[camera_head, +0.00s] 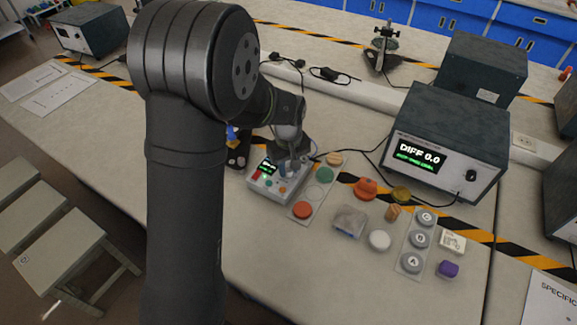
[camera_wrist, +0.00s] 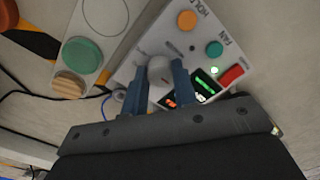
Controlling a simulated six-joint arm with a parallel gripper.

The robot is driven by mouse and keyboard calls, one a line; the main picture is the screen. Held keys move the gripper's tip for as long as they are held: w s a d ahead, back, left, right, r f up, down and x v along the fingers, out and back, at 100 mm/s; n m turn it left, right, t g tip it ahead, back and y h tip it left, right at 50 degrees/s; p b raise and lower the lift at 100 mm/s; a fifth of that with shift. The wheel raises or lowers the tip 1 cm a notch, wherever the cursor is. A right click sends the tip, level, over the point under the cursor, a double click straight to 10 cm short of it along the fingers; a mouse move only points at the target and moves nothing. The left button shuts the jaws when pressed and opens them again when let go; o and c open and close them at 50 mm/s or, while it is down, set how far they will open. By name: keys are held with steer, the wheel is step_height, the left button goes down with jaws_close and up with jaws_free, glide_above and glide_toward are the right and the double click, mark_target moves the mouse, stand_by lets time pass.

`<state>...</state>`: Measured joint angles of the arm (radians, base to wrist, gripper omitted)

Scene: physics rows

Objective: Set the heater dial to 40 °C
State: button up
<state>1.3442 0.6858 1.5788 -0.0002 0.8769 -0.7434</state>
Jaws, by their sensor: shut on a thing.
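The heater box (camera_head: 267,190) is a small pale control box on the bench, mostly seen past my arm. In the wrist view its panel (camera_wrist: 140,50) carries an orange button (camera_wrist: 187,20) near the word HOLD, a green button (camera_wrist: 214,49) near FAN, a red switch (camera_wrist: 231,76), and a small display (camera_wrist: 207,84) with green and red characters. The display is too small and partly covered to read. The round grey dial (camera_wrist: 160,68) sits between the two blue fingers of my gripper (camera_wrist: 160,88), which is shut on it. The dial's scale is mostly hidden.
Beside the box lies a pale plate (camera_head: 318,190) with coloured round discs. Several small loose items, including an orange piece (camera_head: 366,188) and a white disc (camera_head: 379,240), lie to the right. A dark instrument (camera_head: 440,135) reading DIFF 0.0 stands behind them. Black cables cross the bench.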

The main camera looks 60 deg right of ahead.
mark_target(288, 169)
steer(key=shift+m, duration=0.3)
steer(key=m, duration=0.3)
steer(key=shift+m, duration=0.4)
steer(key=m, duration=0.4)
steer(key=shift+m, duration=0.3)
steer(key=o, duration=1)
step_height(288, 169, up, 18)
steer(key=shift+f, duration=0.25)
